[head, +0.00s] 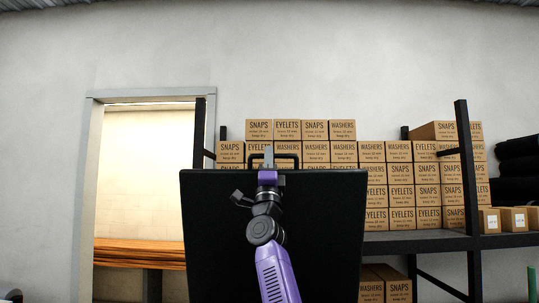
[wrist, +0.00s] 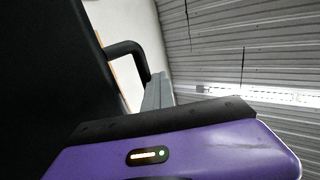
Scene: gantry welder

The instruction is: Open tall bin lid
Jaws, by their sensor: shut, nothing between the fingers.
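The tall bin's lid (head: 325,225) shows in the head view as a wide, flat black panel standing nearly upright. A black loop handle (head: 291,156) stands above the middle of its top edge. My gripper (head: 268,152) is shut and empty, pointing up at the handle, in front of or inside the loop. In the wrist view the dark panel (wrist: 40,60) fills the left side and the handle (wrist: 128,46) curves close to my grey fingers (wrist: 154,95). I cannot tell whether they touch. The bin's body is hidden or out of view.
Behind stands a dark shelf rack (head: 465,150) stacked with cardboard boxes (head: 400,195). A doorway (head: 140,160) is at left, with orange-brown boards (head: 135,253) beyond it. Black rolls (head: 517,170) lie at far right. The space above the panel is clear.

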